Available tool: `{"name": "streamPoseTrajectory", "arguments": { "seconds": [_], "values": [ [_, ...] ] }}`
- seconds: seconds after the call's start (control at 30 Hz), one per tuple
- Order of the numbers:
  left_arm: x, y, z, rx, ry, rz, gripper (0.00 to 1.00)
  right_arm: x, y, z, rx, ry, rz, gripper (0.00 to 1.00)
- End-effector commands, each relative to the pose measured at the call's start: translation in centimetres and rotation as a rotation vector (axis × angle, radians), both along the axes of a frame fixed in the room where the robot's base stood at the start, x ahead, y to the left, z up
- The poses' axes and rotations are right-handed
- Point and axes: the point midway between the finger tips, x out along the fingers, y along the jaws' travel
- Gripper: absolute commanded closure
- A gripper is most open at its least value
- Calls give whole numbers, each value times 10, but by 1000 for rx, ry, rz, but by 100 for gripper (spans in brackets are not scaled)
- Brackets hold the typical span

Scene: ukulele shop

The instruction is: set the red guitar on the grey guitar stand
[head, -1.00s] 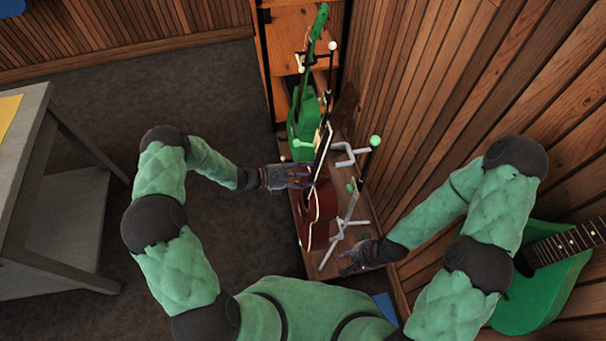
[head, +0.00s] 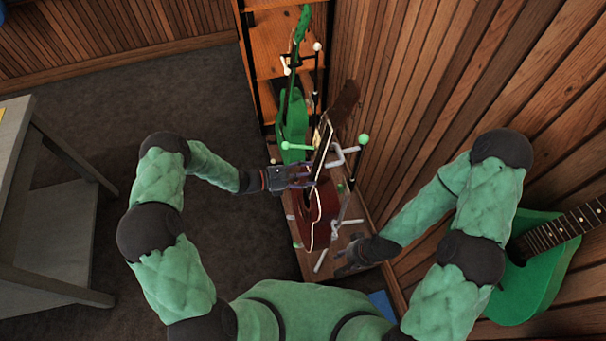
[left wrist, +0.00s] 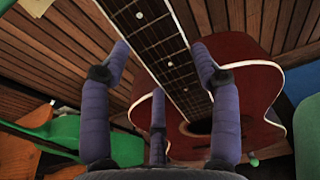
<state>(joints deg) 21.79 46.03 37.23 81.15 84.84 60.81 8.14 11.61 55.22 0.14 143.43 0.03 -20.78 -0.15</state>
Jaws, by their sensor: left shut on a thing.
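The red guitar (head: 312,222) is upright and slightly tilted in the head view, on or just above the wooden platform. Its neck leans up to the right. My left gripper (head: 303,177) is shut on the neck; in the left wrist view its purple fingers (left wrist: 160,55) straddle the fretted neck, with the red body (left wrist: 240,95) beyond. The grey guitar stand (head: 352,152) is just behind and right of the guitar, partly hidden by it. I cannot tell whether they touch. My right gripper (head: 346,258) is low beside the stand's feet, apart from the guitar; its fingers are unclear.
A green guitar (head: 292,125) stands on another stand behind the red one, close to it. A wooden shelf (head: 275,65) is at the back. A wood-panelled wall (head: 420,130) bounds the right, with another green guitar (head: 535,270). Open floor (head: 190,90) lies left.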

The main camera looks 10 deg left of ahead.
Motion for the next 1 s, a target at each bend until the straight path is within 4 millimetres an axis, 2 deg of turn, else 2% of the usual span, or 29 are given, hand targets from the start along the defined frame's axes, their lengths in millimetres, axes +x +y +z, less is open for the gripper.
{"name": "streamPoseTrajectory", "arguments": {
  "seconds": [0.5, 1.0],
  "values": [
    [8, -15, 2, -4, -2, 2, 97, 0, 0, -2, 0, 0, 0, 62],
    [9, -18, 2, -3, -1, 3, 97, 0, 0, -2, 0, 0, 0, 62]
  ]
}}
